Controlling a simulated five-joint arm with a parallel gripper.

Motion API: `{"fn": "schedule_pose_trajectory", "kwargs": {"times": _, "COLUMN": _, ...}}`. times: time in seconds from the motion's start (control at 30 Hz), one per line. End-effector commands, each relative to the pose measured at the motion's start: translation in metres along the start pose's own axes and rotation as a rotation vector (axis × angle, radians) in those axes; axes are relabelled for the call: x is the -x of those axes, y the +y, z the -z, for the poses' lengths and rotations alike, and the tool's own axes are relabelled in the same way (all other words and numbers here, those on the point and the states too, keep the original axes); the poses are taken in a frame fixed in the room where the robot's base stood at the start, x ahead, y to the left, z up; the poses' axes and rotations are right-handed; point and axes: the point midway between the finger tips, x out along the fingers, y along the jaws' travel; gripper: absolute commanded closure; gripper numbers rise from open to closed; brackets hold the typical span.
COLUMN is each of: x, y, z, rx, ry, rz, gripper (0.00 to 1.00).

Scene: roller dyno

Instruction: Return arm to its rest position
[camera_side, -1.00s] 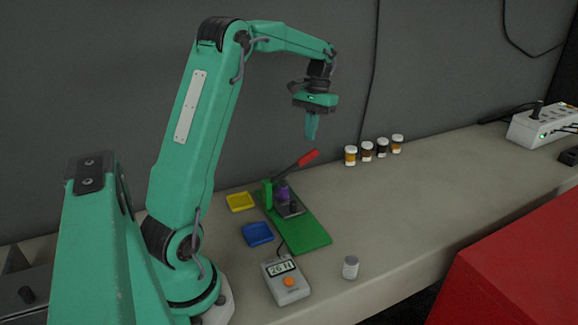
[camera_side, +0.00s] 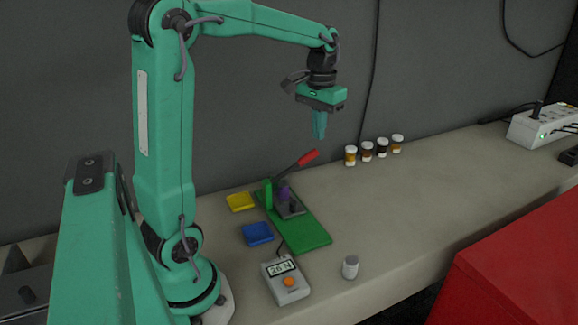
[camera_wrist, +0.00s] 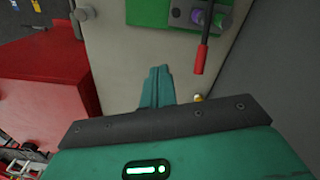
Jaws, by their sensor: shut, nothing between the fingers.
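My gripper (camera_side: 320,125) is teal and hangs fingers-down in the air above the bench, higher than the green-based fixture with the red-handled lever. Its fingers are shut together with nothing between them. In the wrist view the closed fingers of my gripper (camera_wrist: 157,86) show over the bare bench top. The arm's upper link stands nearly upright and the forearm reaches out to the right.
The green fixture (camera_side: 308,236) has a red lever (camera_side: 308,157). Beside it are yellow (camera_side: 240,201) and blue (camera_side: 257,233) trays, a meter (camera_side: 286,280) and a grey-white jar (camera_side: 350,267). Several small jars (camera_side: 367,151) stand near the wall. A red box (camera_side: 520,255) is at right.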

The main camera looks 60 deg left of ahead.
Motion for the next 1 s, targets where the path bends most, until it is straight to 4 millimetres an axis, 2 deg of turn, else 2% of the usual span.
{"fn": "schedule_pose_trajectory", "kwargs": {"times": 0.2, "x": 0.014, "y": 0.028, "z": -0.037, "rx": -0.073, "ry": 0.095, "rz": -0.004, "gripper": 1.0}}
{"fn": "schedule_pose_trajectory", "kwargs": {"times": 0.43, "x": 0.02, "y": 0.05, "z": -0.077, "rx": -0.146, "ry": 0.193, "rz": -0.015, "gripper": 1.0}}
{"fn": "schedule_pose_trajectory", "kwargs": {"times": 0.73, "x": 0.015, "y": 0.07, "z": -0.129, "rx": -0.24, "ry": 0.319, "rz": -0.041, "gripper": 1.0}}
{"fn": "schedule_pose_trajectory", "kwargs": {"times": 1.0, "x": 0.001, "y": 0.08, "z": -0.169, "rx": -0.317, "ry": 0.422, "rz": -0.073, "gripper": 1.0}}
